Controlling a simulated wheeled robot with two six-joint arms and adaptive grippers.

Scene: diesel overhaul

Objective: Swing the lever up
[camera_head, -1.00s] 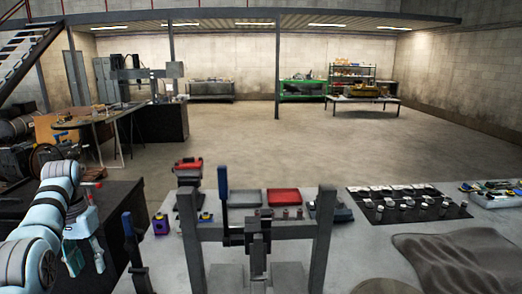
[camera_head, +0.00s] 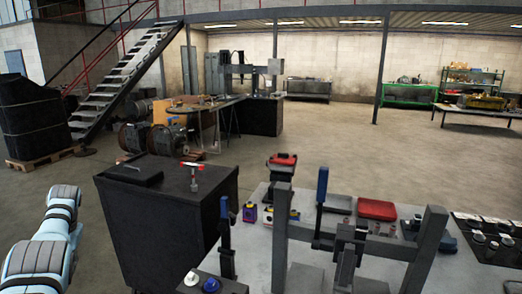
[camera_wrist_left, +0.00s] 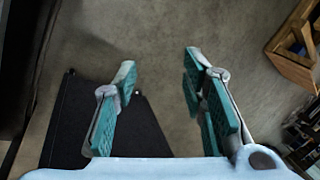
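A press-like grey frame stands on the bench in the head view, with an upright blue-handled lever (camera_head: 322,186) on it. A second blue-topped lever (camera_head: 225,210) stands upright to its left, beside the black cabinet. I cannot tell which of these is the task's lever. My left arm is at the lower left of the head view, its gripper hidden there. In the left wrist view my left gripper (camera_wrist_left: 160,62) is open and empty above the floor. My right gripper is not in view.
The black cabinet (camera_head: 170,215) stands between my left arm and the grey bench (camera_head: 255,245). Red trays and small parts lie on the bench. The grey frame's uprights (camera_head: 282,225) rise at its front. Open floor lies behind.

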